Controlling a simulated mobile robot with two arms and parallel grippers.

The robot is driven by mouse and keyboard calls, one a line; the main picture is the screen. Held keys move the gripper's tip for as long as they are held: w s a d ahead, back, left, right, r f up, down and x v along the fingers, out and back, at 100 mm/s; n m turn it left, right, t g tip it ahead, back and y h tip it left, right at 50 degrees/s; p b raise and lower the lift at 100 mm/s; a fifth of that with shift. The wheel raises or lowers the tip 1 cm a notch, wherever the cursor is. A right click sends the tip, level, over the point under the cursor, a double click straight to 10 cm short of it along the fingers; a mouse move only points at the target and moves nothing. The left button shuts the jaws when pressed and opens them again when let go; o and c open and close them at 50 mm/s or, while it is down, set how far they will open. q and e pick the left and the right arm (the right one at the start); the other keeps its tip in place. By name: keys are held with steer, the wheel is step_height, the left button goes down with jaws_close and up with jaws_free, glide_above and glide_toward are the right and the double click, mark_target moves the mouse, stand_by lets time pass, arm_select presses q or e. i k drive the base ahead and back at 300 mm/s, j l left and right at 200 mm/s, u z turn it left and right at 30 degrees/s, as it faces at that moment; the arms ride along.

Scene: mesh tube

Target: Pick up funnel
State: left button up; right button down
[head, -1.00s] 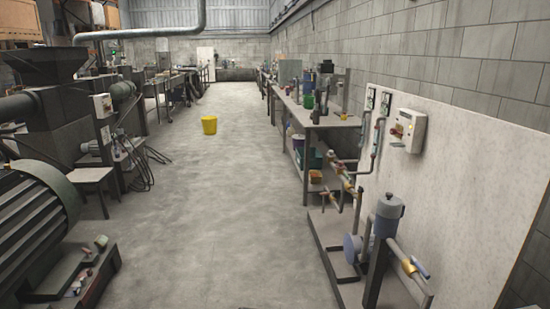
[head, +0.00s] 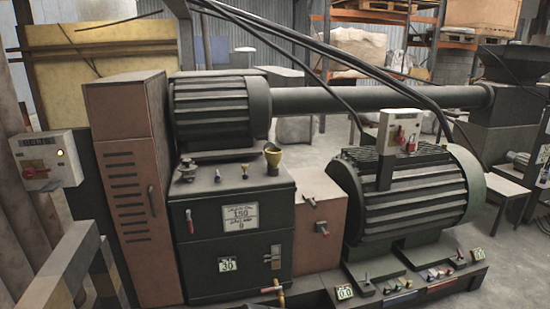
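A small yellow funnel-shaped piece (head: 273,154) stands upright on top of a dark green machine cabinet (head: 240,250), near the cabinet's right rear edge. Its wide end faces up, and its lower end meets a dark fitting on the cabinet top. From this distance I cannot tell whether it is loose or fixed. Neither of my grippers is in view.
A large ribbed motor (head: 410,190) and a reddish block (head: 318,225) sit right of the cabinet. A tall brown cabinet (head: 125,180) stands at left. Black cables (head: 370,72) hang above. A control box (head: 45,160) is far left.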

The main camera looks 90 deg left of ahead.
mark_target(273, 156)
steer(key=u, duration=2.8)
